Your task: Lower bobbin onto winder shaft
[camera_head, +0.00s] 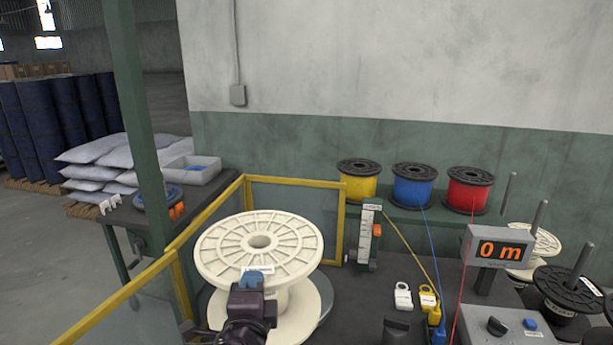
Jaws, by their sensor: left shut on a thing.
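A large cream bobbin (258,242) with a ribbed upper flange and a central hole stands upright at the lower middle left. My left gripper (252,283) is at the near edge of its upper flange, by a white label, and is shut on it. A grey disc edge (326,300) shows beside the lower flange. The winder shaft is not visible; no shaft tip shows through the bobbin's hole. Whether the lower flange touches the disc, I cannot tell. My right gripper is not in view.
Yellow-framed guard panels (295,194) stand behind and left of the bobbin. Yellow (358,185), blue (412,187) and red (470,190) wire spools sit on a rear shelf.

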